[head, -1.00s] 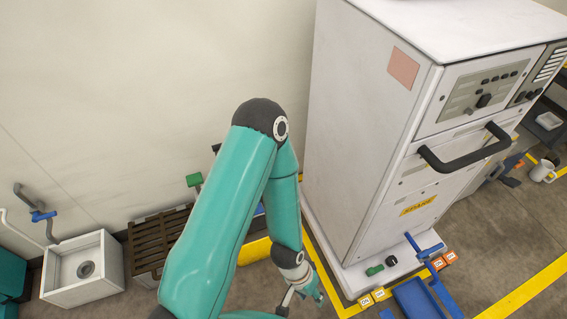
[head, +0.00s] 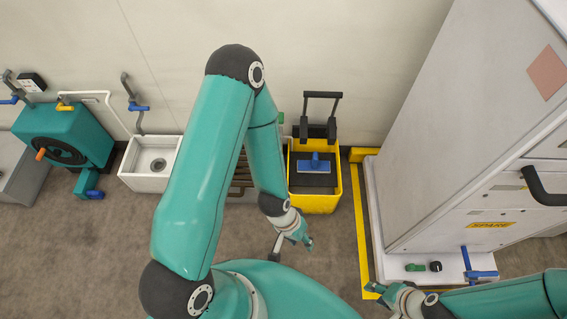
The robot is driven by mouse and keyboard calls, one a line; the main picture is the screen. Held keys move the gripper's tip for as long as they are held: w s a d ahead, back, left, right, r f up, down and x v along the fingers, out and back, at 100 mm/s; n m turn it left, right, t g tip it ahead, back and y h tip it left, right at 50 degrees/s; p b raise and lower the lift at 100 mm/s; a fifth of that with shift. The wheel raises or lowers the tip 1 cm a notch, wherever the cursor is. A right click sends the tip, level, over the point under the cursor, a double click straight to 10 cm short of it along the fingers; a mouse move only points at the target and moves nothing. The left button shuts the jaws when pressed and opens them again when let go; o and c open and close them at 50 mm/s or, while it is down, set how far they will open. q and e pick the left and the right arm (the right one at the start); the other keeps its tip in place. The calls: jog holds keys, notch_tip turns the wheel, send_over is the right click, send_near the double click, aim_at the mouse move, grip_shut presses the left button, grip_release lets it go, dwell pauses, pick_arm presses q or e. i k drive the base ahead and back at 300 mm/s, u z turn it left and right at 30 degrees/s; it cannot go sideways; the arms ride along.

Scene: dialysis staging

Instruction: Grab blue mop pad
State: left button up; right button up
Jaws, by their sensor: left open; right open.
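The blue mop pad (head: 314,163) lies flat in the upper part of a yellow mop bucket (head: 316,203) by the wall, with a dark wringer behind it. My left gripper (head: 307,246) is open and empty, in front of the bucket and nearer to me than the pad. My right gripper (head: 371,291) is open and empty at the lower right, beside the yellow floor line. Neither gripper touches the pad. My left arm covers part of the floor left of the bucket.
A large white cabinet (head: 450,150) on a white base stands at the right. A white sink (head: 150,165) and a teal machine (head: 65,145) stand along the wall at the left. A brown grate (head: 240,178) is partly hidden behind my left arm. Grey floor is clear at the lower left.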

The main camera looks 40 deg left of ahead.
aim_at(314, 165)
jog(key=u, duration=0.35)
jog(key=k, duration=0.85)
jog(key=u, duration=0.35)
jog(key=i, duration=1)
jog(key=z, duration=0.1)
jog(key=k, duration=0.4)
jog(key=u, duration=0.4)
jog(key=i, duration=1.05)
jog(key=u, duration=0.75)
